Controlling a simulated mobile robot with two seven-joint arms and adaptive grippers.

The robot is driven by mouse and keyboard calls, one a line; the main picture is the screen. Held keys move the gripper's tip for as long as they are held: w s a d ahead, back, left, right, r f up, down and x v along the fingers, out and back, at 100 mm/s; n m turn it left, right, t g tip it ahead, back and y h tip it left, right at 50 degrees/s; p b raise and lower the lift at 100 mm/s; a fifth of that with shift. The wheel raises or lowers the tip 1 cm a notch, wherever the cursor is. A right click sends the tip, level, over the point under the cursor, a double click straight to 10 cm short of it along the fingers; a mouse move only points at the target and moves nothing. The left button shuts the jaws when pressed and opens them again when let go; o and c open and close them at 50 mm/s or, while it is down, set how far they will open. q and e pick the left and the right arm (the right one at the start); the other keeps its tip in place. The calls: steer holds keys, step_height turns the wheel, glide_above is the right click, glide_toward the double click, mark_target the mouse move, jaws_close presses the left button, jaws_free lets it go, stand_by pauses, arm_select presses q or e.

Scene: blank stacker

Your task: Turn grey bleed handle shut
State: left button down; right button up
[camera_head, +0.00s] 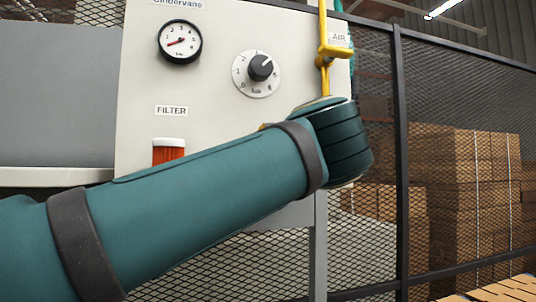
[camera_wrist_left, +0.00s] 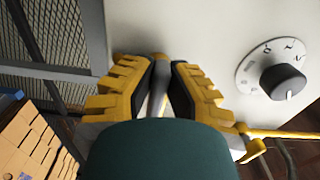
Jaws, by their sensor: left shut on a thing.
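My left gripper (camera_wrist_left: 164,72) is shut in the left wrist view, its two yellow toothed fingers angled in toward each other. A slim grey piece, which looks like the grey bleed handle (camera_wrist_left: 157,92), shows between the fingers. Most of it is hidden by the fingers and the dark teal wrist housing, so its turn angle cannot be read. In the head view my left arm reaches across the front of the pale panel (camera_head: 215,110), and its wrist hides the fingers and the handle. My right gripper is not in view.
The panel carries a gauge (camera_head: 180,42) with a red needle, a dark knob (camera_head: 261,67) on a dial, and an orange filter (camera_head: 168,151). A yellow pipe with a lever (camera_head: 333,52) stands by the AIR label. Mesh fencing (camera_head: 450,80) and stacked boxes (camera_head: 463,190) lie right.

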arm_select(q)
steer(key=c, duration=1)
jaws_free()
steer(key=shift+w, duration=0.1)
steer(key=shift+o, duration=0.2)
steer(key=v, duration=1.2)
